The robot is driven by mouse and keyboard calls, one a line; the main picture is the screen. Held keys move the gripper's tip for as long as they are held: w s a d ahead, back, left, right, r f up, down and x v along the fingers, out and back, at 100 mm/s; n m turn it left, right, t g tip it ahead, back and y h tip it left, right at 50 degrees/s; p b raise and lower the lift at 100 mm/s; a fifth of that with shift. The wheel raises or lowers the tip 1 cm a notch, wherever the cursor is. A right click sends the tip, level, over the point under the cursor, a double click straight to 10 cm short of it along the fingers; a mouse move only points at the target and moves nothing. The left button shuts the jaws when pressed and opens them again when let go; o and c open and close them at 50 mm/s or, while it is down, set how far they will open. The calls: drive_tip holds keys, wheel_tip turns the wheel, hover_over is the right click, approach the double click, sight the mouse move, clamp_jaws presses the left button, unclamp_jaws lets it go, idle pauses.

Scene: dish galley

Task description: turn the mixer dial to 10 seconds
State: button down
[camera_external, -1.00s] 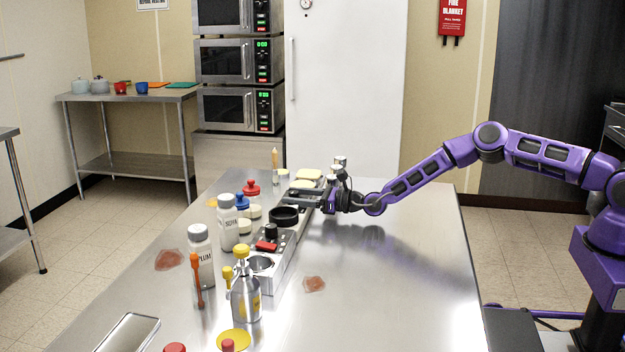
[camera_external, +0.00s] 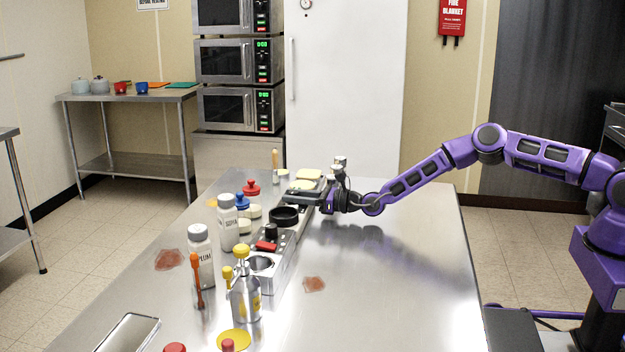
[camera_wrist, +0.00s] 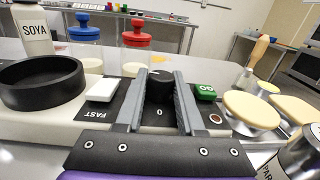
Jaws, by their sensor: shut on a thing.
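The mixer dial (camera_wrist: 159,88) is a black knob with a white mark on top, in the middle of the wrist view. A "0" label shows on the panel just in front of it. My gripper (camera_wrist: 160,86) is shut on the dial, one finger on each side. The mixer panel (camera_wrist: 98,112) carries a white rocker switch (camera_wrist: 103,90) marked "FAST" left of the dial and a green "GO" button (camera_wrist: 206,92) right of it. In the external view my gripper (camera_external: 310,194) reaches in from the right over the mixer, and the dial is hidden.
A black ring (camera_wrist: 42,82) stands left of the panel. The SOYA bottle (camera_wrist: 32,28) and blue-topped (camera_wrist: 85,28) and red-topped (camera_wrist: 137,35) stampers stand behind. The counter's right half (camera_external: 400,270) is mostly clear.

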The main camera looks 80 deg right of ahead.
drive_tip(key=shift+a+r+m+h+p, duration=0.2)
drive_tip(key=shift+m+h+p, duration=0.2)
drive_tip(key=shift+p, duration=0.3)
drive_tip(key=shift+f+m+h, duration=0.4)
drive_tip(key=shift+m+h, duration=0.2)
drive_tip(key=shift+h, duration=0.4)
drive_tip(key=shift+a+r+m+g+h, duration=0.15)
drive_tip(key=shift+m+g+h, duration=0.15)
drive_tip(key=shift+h, duration=0.3)
drive_tip(key=shift+m+h, duration=0.3)
drive_tip(key=c, duration=0.5)
unclamp_jaws()
drive_tip(key=shift+d+r, duration=0.1)
drive_tip(key=shift+d, duration=0.1)
